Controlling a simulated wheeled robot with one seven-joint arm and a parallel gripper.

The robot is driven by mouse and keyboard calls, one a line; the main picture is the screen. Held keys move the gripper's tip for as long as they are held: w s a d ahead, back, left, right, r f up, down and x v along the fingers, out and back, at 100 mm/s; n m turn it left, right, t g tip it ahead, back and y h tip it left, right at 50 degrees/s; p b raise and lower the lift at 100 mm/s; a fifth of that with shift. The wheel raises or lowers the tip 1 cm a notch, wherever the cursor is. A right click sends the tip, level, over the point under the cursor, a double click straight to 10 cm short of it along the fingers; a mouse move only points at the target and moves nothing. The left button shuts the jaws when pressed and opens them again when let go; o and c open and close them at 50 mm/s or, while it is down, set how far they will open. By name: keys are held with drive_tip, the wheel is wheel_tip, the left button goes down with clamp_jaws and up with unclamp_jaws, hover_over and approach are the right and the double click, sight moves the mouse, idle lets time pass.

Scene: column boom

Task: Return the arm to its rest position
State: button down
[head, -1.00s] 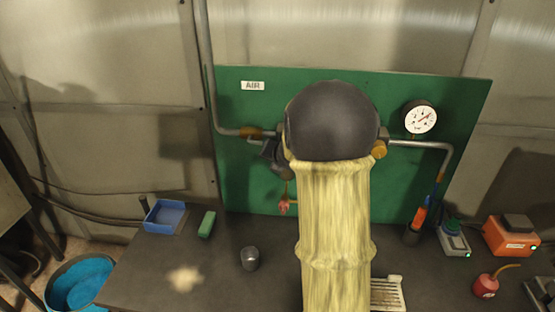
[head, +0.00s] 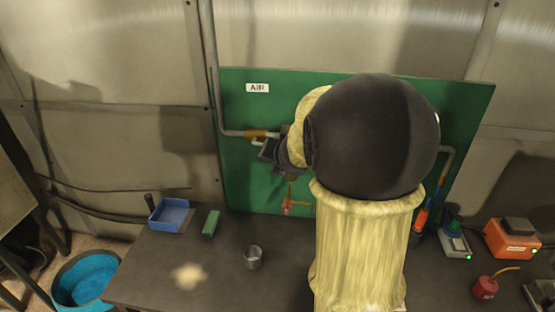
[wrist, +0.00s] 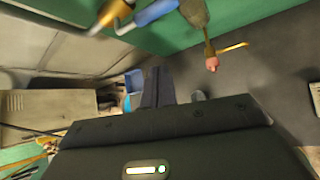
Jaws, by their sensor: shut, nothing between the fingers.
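My arm, with pale yellow sleeves and a large dark joint, rises in the middle of the head view. It covers part of the green board. My gripper (wrist: 158,88) is shut and empty in the wrist view, its two dark fingers side by side. In the head view its dark body shows left of the arm, in front of the board, with the fingers hard to make out. The small red-pink handle (head: 287,206) hangs below it, and shows apart from the fingers in the wrist view (wrist: 212,64).
The green board (head: 235,175) carries pipes close to my arm. On the bench (head: 150,262) are a blue tray (head: 171,215), a green block (head: 211,222), a metal cup (head: 253,257), an orange box (head: 512,238) and a red oil can (head: 486,287). A blue bucket (head: 85,280) stands left.

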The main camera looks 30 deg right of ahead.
idle(0.3)
drive_tip(key=s+a+f+m+g+b, duration=0.1)
drive_tip(key=s+a+f+m, duration=0.3)
drive_tip(key=m, duration=0.5)
drive_tip(key=s+a+f+m+g+y+b, duration=0.1)
drive_tip(key=s+a+f+m+g, duration=0.2)
drive_tip(key=s+m, duration=0.6)
drive_tip(key=s+a+f+m+g+b, duration=0.1)
drive_tip(key=s+a+f+m+g, duration=0.2)
drive_tip(key=s+a+f+m, duration=0.3)
drive_tip(key=a+f+m, duration=0.1)
drive_tip(key=m, duration=0.2)
drive_tip(key=shift+s+a+f+y, duration=0.25)
drive_tip(key=shift+f+y, duration=0.15)
drive_tip(key=shift+w, duration=0.15)
